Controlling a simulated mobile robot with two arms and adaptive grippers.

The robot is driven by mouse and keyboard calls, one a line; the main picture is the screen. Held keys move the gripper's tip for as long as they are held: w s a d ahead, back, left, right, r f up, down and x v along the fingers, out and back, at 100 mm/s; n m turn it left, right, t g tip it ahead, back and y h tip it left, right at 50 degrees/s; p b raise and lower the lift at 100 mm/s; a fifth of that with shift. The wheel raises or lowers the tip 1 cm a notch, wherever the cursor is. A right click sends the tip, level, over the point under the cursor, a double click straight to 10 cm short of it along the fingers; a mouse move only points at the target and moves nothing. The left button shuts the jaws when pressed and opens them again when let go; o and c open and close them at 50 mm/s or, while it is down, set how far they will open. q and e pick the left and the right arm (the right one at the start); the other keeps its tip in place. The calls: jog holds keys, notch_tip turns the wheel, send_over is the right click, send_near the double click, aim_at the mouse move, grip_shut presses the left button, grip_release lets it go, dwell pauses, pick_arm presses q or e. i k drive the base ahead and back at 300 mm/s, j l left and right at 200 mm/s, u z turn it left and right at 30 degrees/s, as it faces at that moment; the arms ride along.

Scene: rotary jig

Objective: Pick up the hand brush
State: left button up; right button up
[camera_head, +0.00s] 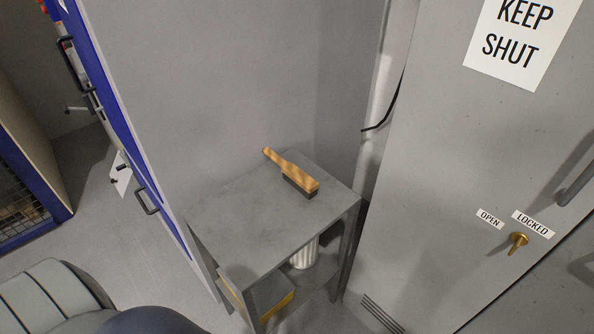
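The hand brush (292,173) has a light wooden handle and dark bristles. It lies on the top of a small grey table (236,218), near the back edge. Its handle points to the upper left and its bristle end is toward the lower right. Nothing touches it except the table top. Neither of my grippers shows in the head view.
A grey cabinet door with a "KEEP SHUT" sign (521,40) and a brass handle (518,241) stands right of the table. A white ribbed object (304,254) and a yellow item (277,308) are under the table top. Much of the table top is clear.

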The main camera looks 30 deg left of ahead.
aim_at(303, 183)
jog(key=i+l+u, duration=0.25)
jog(key=l, duration=0.4)
jog(key=l+u, duration=0.2)
jog(key=l, duration=0.5)
jog(key=l+u, duration=0.25)
jog(key=l, duration=0.45)
jog(key=i, duration=0.05)
